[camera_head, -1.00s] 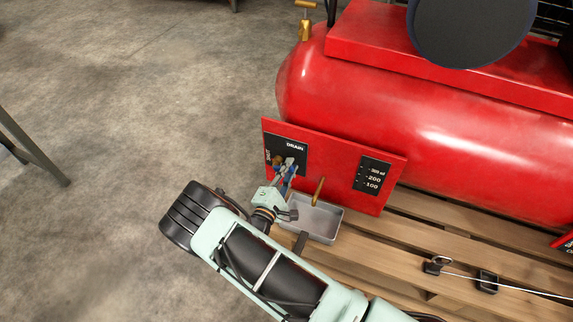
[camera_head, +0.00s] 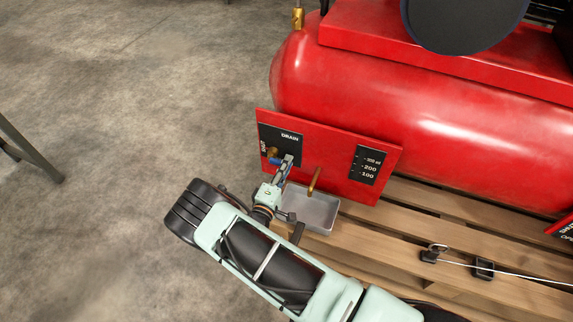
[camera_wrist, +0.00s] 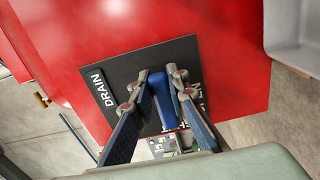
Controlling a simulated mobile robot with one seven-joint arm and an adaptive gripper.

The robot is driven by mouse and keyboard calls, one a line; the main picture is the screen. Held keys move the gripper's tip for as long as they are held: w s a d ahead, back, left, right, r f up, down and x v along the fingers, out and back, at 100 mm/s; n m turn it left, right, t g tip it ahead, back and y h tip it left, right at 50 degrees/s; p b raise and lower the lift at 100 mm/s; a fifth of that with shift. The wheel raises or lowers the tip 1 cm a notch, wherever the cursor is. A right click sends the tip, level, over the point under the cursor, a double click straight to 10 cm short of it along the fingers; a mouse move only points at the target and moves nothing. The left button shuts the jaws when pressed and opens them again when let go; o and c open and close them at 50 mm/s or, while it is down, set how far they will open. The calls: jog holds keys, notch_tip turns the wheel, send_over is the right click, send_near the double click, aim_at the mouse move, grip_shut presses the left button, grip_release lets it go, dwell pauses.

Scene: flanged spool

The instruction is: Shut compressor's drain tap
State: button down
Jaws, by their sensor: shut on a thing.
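The drain tap has a brass body (camera_head: 271,152) and a blue lever (camera_head: 275,161) on the black DRAIN plate (camera_head: 288,142) of the compressor's red panel. My gripper (camera_head: 287,160) reaches it from below and partly hides it. In the wrist view, the blue lever (camera_wrist: 164,98) lies between the two fingers of my gripper (camera_wrist: 158,76), which are shut on it. The lever's exact angle and most of the tap body are hidden.
A grey metal tray (camera_head: 312,211) sits below the panel on the wooden pallet (camera_head: 385,232), under a brass pipe (camera_head: 314,180). A gauge plate (camera_head: 367,166) is at right. The red tank (camera_head: 400,100) rises behind.

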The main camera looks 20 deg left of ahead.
jog(key=shift+a, duration=0.1)
jog(key=c, duration=1.8)
grip_release()
jog(key=shift+c, duration=0.2)
jog(key=shift+s, duration=0.15)
jog(key=s, duration=1.1)
jog(key=shift+s+a, duration=0.4)
jog(key=shift+a, duration=0.05)
